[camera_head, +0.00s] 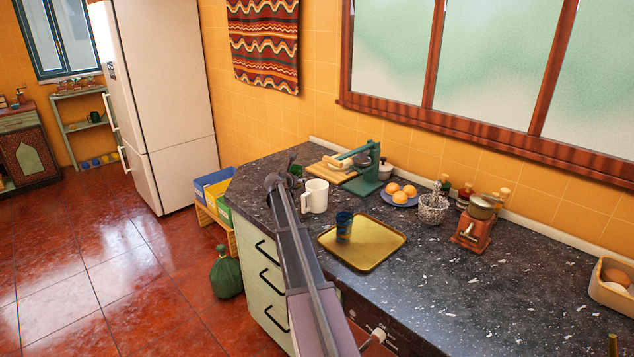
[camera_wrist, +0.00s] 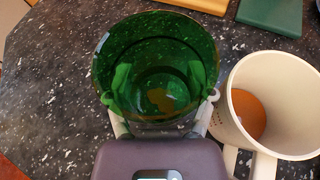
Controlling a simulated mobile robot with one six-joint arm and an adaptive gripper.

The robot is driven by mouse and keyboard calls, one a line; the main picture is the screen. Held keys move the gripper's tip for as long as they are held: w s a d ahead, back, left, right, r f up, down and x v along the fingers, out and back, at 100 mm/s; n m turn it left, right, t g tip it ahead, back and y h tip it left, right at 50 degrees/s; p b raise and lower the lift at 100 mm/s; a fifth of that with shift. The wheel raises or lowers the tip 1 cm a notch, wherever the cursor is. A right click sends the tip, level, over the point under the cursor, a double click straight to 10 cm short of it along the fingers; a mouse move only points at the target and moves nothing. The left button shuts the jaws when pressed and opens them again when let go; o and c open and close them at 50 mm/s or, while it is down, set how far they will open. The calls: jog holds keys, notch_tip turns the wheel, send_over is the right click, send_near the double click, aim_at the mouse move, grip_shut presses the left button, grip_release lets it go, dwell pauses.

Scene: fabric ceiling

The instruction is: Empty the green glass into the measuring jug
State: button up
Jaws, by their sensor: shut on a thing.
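My gripper (camera_wrist: 161,103) is shut on the green glass (camera_wrist: 155,45), one finger on each side of it. The glass is upright in the wrist view, with a small brownish patch at its bottom; I cannot tell if that is liquid. In the head view only a bit of the green glass (camera_head: 297,170) shows behind my gripper (camera_head: 283,176). The white measuring jug (camera_head: 315,197) stands on the counter just right of my gripper. In the wrist view the jug (camera_wrist: 285,85) is close beside the glass, with orange-brown content inside and its handle toward me.
A yellow tray (camera_head: 376,255) with a dark blue cup (camera_head: 344,226) lies to the right of the jug. A plate of orange fruits (camera_head: 400,195) and a grinder (camera_head: 473,228) are farther right. The counter's left edge is near.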

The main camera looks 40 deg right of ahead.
jog(key=shift+r+p, duration=0.45)
jog(key=shift+r, duration=0.3)
jog(key=shift+r, duration=0.15)
